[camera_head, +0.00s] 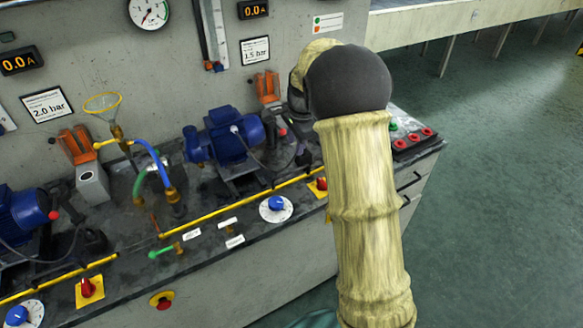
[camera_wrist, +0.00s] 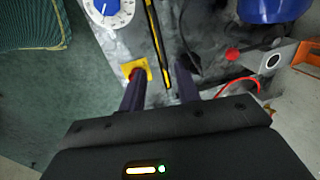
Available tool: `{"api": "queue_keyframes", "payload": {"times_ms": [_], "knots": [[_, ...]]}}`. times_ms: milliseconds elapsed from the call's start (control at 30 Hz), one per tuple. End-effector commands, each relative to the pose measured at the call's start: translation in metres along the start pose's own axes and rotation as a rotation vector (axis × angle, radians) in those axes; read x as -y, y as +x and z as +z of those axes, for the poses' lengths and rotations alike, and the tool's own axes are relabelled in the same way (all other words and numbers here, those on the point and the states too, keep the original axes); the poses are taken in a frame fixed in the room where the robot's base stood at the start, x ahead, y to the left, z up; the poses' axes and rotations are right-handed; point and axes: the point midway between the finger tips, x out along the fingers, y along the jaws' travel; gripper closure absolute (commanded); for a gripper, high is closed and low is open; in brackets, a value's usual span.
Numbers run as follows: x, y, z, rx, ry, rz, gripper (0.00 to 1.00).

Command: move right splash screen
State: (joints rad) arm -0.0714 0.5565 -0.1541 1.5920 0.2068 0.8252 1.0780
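A long yellow bar (camera_head: 240,205) runs along the front of the bench before the right blue pump. It looks like the edge of the right splash screen; no clear panel can be made out. In the wrist view a yellow and black bar (camera_wrist: 157,45), likely the same one, runs up from between my fingers. My gripper (camera_wrist: 161,78) is open, its two dark fingers apart on either side of the bar's near end. I cannot tell whether they touch it. In the head view my arm hides the gripper and the bar's right end.
A red knob on a yellow plate (camera_wrist: 138,68) lies close by the left finger. A blue dial (camera_wrist: 106,8) is beyond it. The right blue pump (camera_head: 222,138), a red button box (camera_head: 412,138) and a second yellow bar (camera_head: 60,279) are on the bench. Open green floor lies right.

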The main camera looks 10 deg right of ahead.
Motion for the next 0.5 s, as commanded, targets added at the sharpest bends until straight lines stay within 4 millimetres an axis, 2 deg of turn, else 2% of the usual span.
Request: {"api": "queue_keyframes", "payload": {"times_ms": [33, 500], "knots": [[-0.001, 0.011, 0.000, 0.001, 0.001, 0.004, 0.67], [-0.001, 0.093, 0.000, 0.000, -0.001, 0.002, 0.67]]}}
